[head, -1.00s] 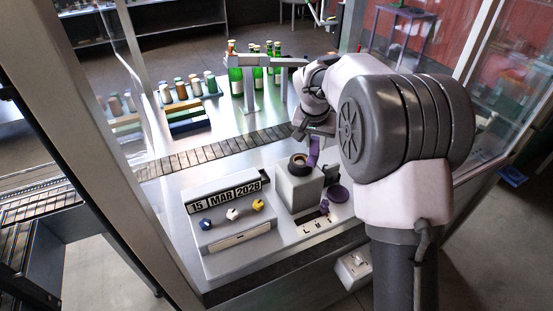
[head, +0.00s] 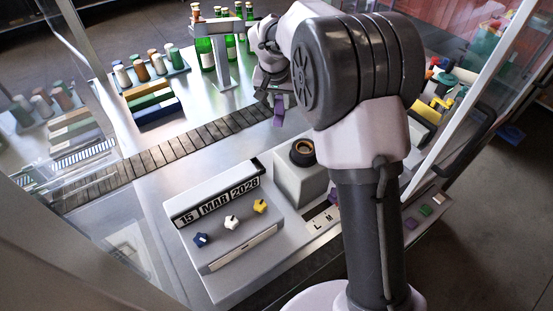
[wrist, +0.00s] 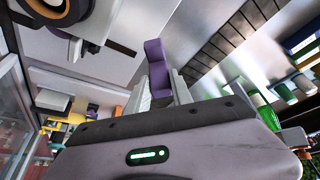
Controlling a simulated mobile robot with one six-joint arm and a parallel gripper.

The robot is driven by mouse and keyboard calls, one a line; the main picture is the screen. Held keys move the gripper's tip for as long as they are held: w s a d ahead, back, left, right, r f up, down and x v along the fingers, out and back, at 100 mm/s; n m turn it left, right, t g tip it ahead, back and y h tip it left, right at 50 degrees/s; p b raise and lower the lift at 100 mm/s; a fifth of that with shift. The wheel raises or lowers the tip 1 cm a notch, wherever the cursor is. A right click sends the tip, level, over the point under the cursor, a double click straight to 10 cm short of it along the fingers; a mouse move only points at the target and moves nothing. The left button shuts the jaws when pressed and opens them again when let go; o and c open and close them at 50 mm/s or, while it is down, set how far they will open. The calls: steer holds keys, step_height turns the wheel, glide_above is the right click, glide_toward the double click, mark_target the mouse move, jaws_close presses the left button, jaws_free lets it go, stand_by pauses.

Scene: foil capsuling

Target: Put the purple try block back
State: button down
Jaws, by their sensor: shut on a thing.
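The purple try block (wrist: 156,62) is an angular purple piece held between my two pale fingers in the wrist view. My gripper (wrist: 161,92) is shut on its lower part, and the block sticks out beyond the fingertips. In the head view my gripper (head: 274,98) is above the bench near the conveyor, with the purple block (head: 279,112) hanging below it. Its fingers are small and partly hidden there. A slotted plate marked L and M (head: 318,217) lies in front of the grey capsuling block (head: 297,180); my arm hides its right part.
The date stand (head: 217,205) with three coloured knobs is at front centre. A slatted conveyor (head: 170,151) crosses behind it. Green bottles (head: 205,50), spools (head: 140,70) and coloured bars (head: 152,102) stand farther back. A yellow bin (head: 425,119) and coloured parts are at right.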

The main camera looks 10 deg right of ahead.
mark_target(279, 114)
step_height(279, 114, down, 6)
steer(key=b, duration=0.4)
steer(key=shift+r, duration=0.25)
step_height(279, 114, down, 10)
steer(key=b, duration=0.3)
steer(key=shift+w, duration=0.1)
steer(key=shift+r, duration=0.1)
steer(key=c, duration=1.2)
jaws_free()
steer(key=shift+f, duration=0.2)
steer(key=shift+o, duration=0.4)
